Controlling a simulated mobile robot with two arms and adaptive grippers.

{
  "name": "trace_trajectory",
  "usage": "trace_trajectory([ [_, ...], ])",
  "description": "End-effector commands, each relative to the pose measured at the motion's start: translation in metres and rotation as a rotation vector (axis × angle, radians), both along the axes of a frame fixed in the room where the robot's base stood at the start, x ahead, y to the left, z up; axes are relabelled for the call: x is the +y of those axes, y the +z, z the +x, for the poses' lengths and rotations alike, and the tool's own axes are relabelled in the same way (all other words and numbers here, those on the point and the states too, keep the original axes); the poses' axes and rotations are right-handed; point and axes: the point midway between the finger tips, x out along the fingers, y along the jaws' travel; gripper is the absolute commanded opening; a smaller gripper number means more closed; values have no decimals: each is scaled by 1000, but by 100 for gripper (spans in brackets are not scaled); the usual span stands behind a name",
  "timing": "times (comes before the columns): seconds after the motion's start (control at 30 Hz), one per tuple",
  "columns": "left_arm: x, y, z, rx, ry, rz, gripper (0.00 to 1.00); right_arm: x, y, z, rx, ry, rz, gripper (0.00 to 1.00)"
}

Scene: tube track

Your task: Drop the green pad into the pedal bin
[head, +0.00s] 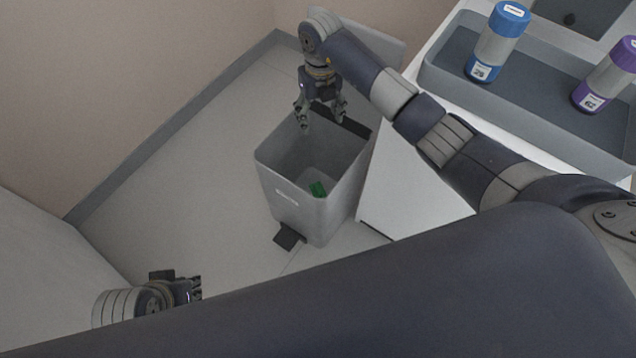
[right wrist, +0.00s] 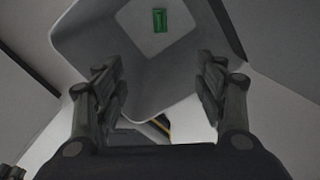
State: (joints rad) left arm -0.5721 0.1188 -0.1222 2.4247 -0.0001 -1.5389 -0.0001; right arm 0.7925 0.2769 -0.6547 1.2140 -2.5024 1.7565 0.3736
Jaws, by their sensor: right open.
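The grey pedal bin (head: 290,205) stands on the floor with its lid up at the back and its black pedal at the front. The green pad (head: 318,188) is inside the bin, low down near the front right wall. It also shows in the right wrist view (right wrist: 160,20), inside the bin. My right gripper (head: 318,120) is above the bin's back part, pointing down, open and empty. Its two fingers stand apart in the right wrist view (right wrist: 160,85). My left gripper (head: 196,290) is at the lower left, partly hidden by my arm, and its opening is unclear.
A white cabinet (head: 400,195) stands right beside the bin. On it, a grey tray (head: 450,75) holds a blue-capped tube (head: 497,45) and a purple-capped tube (head: 608,78). Walls close in behind and left; the floor (head: 190,190) left of the bin is clear.

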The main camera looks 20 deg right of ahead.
Motion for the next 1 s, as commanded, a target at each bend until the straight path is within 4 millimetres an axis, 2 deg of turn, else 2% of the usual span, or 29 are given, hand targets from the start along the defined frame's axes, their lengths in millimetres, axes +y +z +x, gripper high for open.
trace_trajectory([
  [0.17,0,0,0,-1,0,0,17,-1,17,1,-4,-1,-1,64],
  [0.4,0,0,0,0,0,0,17,-1,68,2,-6,1,-1,64],
  [0.6,0,0,0,0,0,0,17,0,103,1,-4,0,0,64],
  [0.8,0,0,0,1,0,0,17,0,118,1,-1,0,0,64],
  [1.0,0,0,0,1,0,0,17,0,120,0,0,0,0,64],
])
